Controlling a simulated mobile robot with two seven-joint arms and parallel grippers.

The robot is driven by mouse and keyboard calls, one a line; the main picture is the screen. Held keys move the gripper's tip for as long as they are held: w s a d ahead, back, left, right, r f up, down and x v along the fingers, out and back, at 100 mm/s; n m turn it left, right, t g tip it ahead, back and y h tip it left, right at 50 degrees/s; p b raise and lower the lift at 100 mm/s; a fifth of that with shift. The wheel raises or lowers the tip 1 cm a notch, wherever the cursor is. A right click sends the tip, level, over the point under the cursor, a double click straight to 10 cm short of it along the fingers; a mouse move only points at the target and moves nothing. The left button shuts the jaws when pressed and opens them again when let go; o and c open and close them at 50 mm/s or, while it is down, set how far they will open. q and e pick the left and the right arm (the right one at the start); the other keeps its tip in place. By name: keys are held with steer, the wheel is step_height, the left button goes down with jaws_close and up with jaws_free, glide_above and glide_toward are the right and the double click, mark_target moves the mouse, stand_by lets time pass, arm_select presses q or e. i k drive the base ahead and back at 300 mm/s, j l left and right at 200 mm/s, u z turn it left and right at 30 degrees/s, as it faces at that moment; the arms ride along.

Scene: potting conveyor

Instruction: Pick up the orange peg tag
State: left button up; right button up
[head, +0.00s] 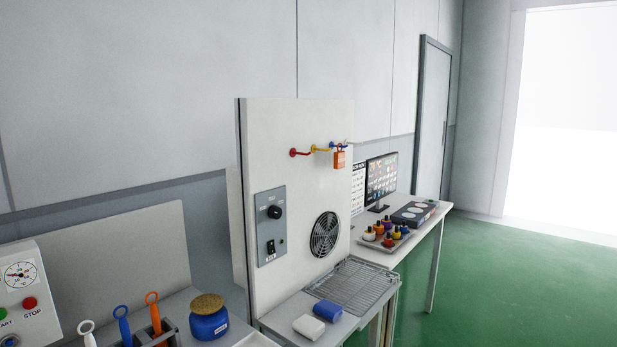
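An orange tag (339,159) with a loop at its top hangs on the upright white panel (300,120). It hangs at the blue peg (340,145), the rightmost of three coloured pegs. A red peg (294,153) and a yellow peg (318,149) to its left look bare. At this size I cannot see exactly how the loop sits on the peg. Neither of my grippers is in view.
Below the panel are a wire rack (355,284), a white block (309,326) and a blue block (328,310). A blue jar (208,318) and ring-handled tools, one orange (153,308), stand lower left. Small bottles (388,232) stand behind right. Green floor (510,275) is clear.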

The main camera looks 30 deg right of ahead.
mark_target(338, 156)
steer(key=z, duration=1.25)
steer(key=i+l+u, duration=0.1)
steer(key=i+l, duration=0.45)
steer(key=l, duration=0.15)
steer(key=i+l+u, duration=0.15)
steer(key=i+l, duration=0.15)
steer(key=i+l+u, duration=0.1)
steer(key=i+l, duration=0.15)
steer(key=l, duration=0.15)
steer(key=i+l, duration=0.25)
steer(key=l, duration=0.15)
steer(key=i+l+u, duration=0.15)
steer(key=l, duration=0.25)
steer(key=i, duration=0.1)
